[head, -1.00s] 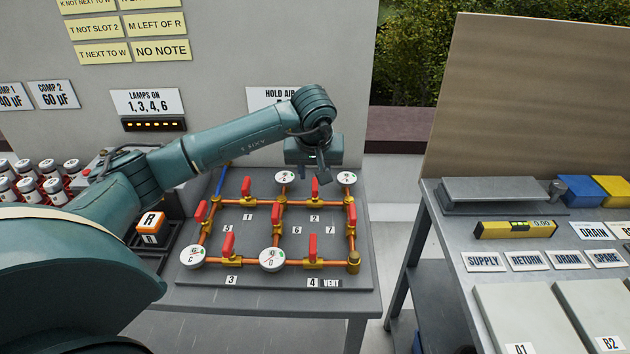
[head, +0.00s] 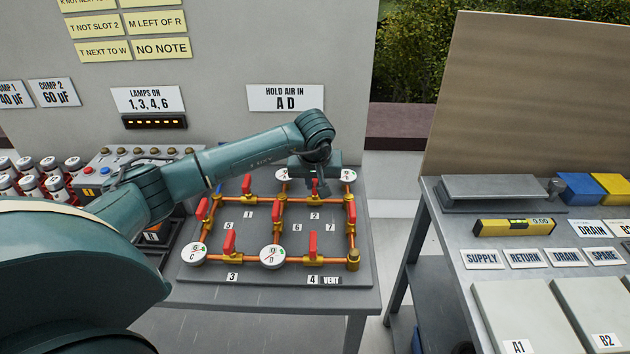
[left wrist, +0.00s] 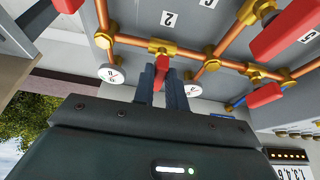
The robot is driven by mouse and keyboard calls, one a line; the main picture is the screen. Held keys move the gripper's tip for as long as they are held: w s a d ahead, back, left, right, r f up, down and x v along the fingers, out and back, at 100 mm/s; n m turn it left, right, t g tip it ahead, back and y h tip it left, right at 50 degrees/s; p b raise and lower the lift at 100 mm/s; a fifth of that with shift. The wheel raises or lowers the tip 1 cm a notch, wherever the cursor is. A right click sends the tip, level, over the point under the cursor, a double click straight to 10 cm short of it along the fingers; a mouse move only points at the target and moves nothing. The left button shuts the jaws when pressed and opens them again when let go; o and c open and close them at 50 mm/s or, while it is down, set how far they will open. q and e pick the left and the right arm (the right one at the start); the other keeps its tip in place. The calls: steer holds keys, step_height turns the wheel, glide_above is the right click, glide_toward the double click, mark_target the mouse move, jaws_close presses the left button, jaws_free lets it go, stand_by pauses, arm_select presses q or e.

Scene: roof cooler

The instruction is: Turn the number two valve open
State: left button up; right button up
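The number two valve has a red lever (head: 314,184) on an orange pipe, near the back of the grey valve board (head: 205,272), behind the label 2 (head: 315,216). My left gripper (head: 320,189) points down at this lever. In the left wrist view, the red lever (left wrist: 162,66) lies between the two fingertips of my left gripper (left wrist: 161,84). The fingers are close to it on both sides; whether they press on it I cannot tell. The brass valve body (left wrist: 160,46) is just beyond the fingertips. My right gripper is not in view.
Other red levers stand close by, such as valve 1's (head: 247,184), 6's (head: 276,214) and 7's (head: 352,214). Round white gauges (head: 348,175) flank valve 2 at the back. A sign (head: 286,98) reads HOLD AIR IN A D. A second bench (head: 452,215) stands to the right.

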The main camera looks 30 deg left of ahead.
arm_select(q)
jaws_close()
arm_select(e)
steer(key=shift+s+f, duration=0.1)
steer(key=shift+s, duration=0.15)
